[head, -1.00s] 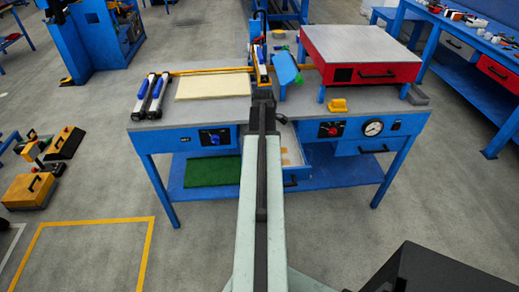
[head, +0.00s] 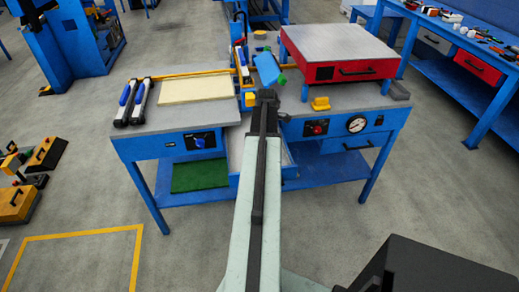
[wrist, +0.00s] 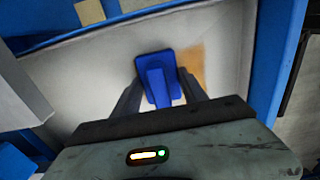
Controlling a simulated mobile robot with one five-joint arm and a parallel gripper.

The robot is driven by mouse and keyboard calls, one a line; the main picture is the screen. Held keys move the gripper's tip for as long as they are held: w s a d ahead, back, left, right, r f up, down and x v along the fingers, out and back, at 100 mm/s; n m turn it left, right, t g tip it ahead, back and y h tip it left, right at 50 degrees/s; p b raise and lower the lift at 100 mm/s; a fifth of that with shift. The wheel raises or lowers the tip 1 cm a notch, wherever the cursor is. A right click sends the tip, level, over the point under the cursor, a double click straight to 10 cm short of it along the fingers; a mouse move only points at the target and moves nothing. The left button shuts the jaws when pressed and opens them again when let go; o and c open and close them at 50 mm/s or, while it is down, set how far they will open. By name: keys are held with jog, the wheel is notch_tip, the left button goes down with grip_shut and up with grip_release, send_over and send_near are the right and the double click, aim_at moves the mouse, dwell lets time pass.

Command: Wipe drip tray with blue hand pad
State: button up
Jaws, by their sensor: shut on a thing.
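My gripper (wrist: 157,98) is shut on the blue hand pad (wrist: 157,66), gripping its raised blue handle between the two dark fingers. In the wrist view the pad is over the pale inside of the drip tray (wrist: 105,75); I cannot tell whether it touches. A tan patch (wrist: 191,66) lies on the tray just right of the pad. In the head view my arm reaches the front of the blue bench and hides most of the drip tray (head: 236,140). The fingers and pad are hidden there.
The bench (head: 180,150) carries two blue-handled tools (head: 132,102), a cream board (head: 195,89), a tilted blue piece (head: 268,68), a yellow block (head: 320,103) and a red case with a grey top (head: 335,72). A green mat (head: 200,175) lies on its lower shelf. Open floor lies in front.

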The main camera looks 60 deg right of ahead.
jog(key=shift+s+d+f, duration=0.1)
jog(key=shift+s+d, duration=0.45)
jog(key=shift+s, duration=0.25)
jog(key=shift+s+d, duration=0.5)
jog(key=shift+s, duration=0.25)
notch_tip(320, 180, up, 6)
jog(key=p, duration=0.5)
jog(key=shift+w+p, duration=0.1)
jog(key=shift+p, duration=0.25)
notch_tip(320, 180, up, 3)
jog(key=p, duration=0.3)
